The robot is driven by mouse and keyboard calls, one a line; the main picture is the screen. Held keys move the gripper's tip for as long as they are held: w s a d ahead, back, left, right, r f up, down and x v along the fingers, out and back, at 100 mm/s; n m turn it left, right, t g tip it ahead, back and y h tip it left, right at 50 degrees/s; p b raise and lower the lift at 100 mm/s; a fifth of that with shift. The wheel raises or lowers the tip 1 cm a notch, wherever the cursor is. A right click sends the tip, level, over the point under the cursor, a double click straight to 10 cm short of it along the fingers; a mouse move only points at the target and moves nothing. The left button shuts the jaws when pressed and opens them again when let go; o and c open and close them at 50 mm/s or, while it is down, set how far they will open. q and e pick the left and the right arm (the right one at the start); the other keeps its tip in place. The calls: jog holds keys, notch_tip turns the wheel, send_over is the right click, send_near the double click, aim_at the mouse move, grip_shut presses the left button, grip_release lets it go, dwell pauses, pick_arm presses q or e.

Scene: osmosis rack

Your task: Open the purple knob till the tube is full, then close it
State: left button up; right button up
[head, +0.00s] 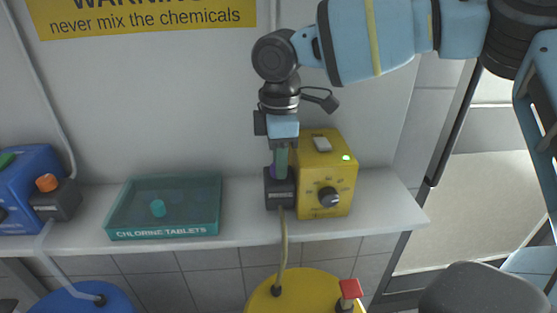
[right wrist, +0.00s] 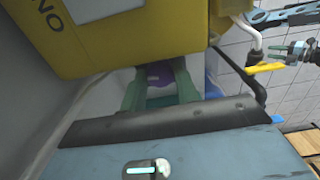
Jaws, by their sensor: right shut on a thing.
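The purple knob (head: 273,171) sits on a black block (head: 279,190) at the left side of the yellow box (head: 328,180) on the shelf. My right gripper (head: 281,160) reaches down from above and is shut on the knob. In the right wrist view the purple knob (right wrist: 160,78) shows between my green fingers (right wrist: 158,92), partly hidden by the gripper body. A yellowish tube (head: 284,250) runs from the black block down to a yellow container (head: 300,293). Its fill level is hard to tell.
A blue box (head: 28,185) with an orange knob (head: 47,182) stands at the far left, above a blue container (head: 80,300). A teal chlorine tablets tray (head: 125,205) lies on the shelf (head: 240,232). The wall stands close behind.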

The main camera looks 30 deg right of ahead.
jog(key=shift+n, duration=1.6)
jog(key=o, duration=1)
jog(key=shift+c, duration=0.2)
jog(key=shift+r, duration=0.1)
notch_tip(320, 180, up, 8)
jog(key=shift+f, duration=0.15)
